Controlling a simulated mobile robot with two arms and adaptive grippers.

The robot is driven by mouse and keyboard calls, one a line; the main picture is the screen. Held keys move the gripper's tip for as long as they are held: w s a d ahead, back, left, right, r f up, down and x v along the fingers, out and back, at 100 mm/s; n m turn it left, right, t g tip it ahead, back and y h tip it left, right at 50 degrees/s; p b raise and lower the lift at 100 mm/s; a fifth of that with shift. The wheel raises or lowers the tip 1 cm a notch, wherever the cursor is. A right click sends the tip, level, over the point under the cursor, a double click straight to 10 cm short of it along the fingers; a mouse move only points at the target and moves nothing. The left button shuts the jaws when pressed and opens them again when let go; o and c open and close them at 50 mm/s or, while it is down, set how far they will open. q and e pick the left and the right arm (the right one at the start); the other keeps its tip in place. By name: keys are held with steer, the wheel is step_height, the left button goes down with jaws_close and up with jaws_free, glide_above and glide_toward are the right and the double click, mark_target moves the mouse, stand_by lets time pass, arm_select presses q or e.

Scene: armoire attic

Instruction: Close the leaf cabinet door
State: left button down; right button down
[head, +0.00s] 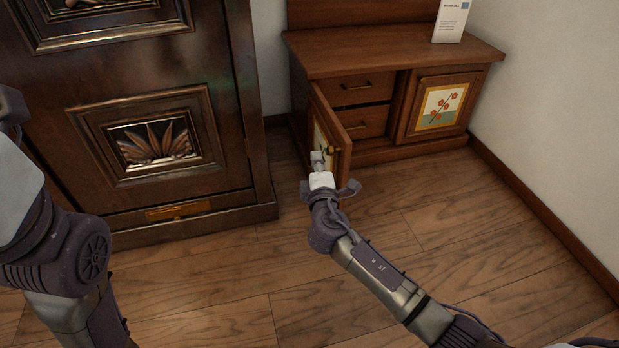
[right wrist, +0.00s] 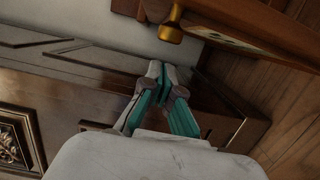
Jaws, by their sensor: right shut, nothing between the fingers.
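The low wooden cabinet's left door (head: 330,133) stands open, swung out towards me. Its picture panel is mostly hidden, so I cannot tell what it shows. In the right wrist view the door (right wrist: 255,35) crosses the top right, with its brass knob (right wrist: 172,30) just beyond my fingers. My right gripper (head: 317,157) is shut and empty, at the left of the door, on its picture side. It also shows in the right wrist view (right wrist: 160,78), with its fingertips together near the knob. I cannot tell whether it touches the door. My left gripper is out of view.
A dark armoire (head: 90,90) with a carved leaf panel (head: 155,141) stands close on the left. The low cabinet's right door (head: 436,108), with a flower picture, is shut. Two drawers (head: 356,88) are shut. A white card (head: 451,20) stands on top. The wooden floor (head: 460,230) is clear.

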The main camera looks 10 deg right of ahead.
steer(key=shift+d, duration=0.95)
steer(key=shift+d, duration=0.1)
